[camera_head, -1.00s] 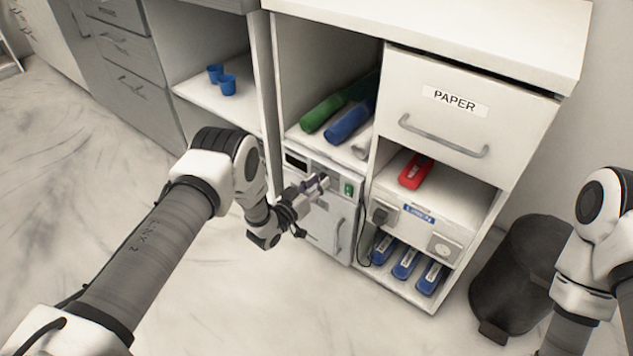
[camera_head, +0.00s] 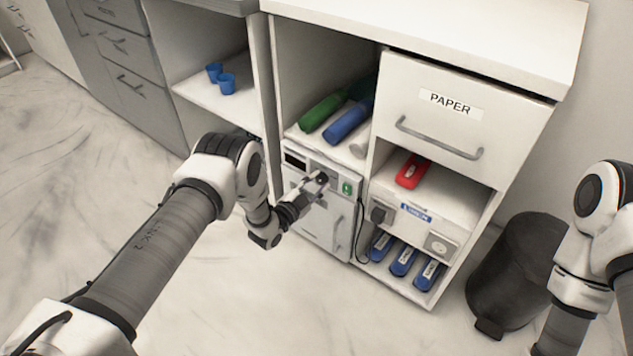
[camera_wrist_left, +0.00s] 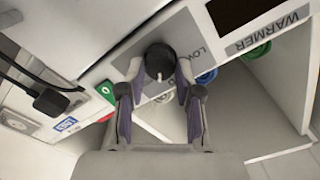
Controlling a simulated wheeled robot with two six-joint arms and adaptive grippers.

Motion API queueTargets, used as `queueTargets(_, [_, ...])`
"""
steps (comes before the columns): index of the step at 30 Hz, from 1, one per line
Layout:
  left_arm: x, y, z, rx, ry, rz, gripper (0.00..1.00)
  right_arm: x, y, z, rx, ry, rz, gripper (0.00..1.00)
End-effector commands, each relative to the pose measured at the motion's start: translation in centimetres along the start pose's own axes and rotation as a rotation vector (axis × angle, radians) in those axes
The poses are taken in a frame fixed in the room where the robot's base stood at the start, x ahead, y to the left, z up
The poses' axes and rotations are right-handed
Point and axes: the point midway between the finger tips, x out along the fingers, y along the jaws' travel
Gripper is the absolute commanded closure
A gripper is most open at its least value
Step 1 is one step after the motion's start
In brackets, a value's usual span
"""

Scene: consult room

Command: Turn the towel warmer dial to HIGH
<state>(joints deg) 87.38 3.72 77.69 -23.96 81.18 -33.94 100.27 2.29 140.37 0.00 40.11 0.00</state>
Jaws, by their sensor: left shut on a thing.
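The towel warmer (camera_head: 325,218) is a white box with a door and handle, low in the cabinet. Its dark round dial (camera_wrist_left: 160,62), with a pale pointer line, sits on the front panel in the left wrist view. The letters LO show beside the dial and WARMER is printed near the dark display. My left gripper (camera_head: 318,183) is at the panel, and in the left wrist view its fingers (camera_wrist_left: 158,85) are closed on both sides of the dial. In the head view the gripper hides the dial. My right arm shows at the right edge, but its gripper is out of view.
A green switch (camera_head: 347,188) is just right of the gripper on the panel. A red item (camera_head: 412,171) and a socket box (camera_head: 440,243) are to the right. A black bin (camera_head: 515,270) stands on the floor.

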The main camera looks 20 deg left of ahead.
Motion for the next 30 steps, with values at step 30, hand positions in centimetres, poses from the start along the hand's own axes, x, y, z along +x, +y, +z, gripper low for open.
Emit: queueTargets(30, [0.10, 0.09, -0.06, 0.401, 0.002, -0.002, 1.00, -0.73, -0.01, 0.00, 0.000, 0.000, 0.000, 0.60])
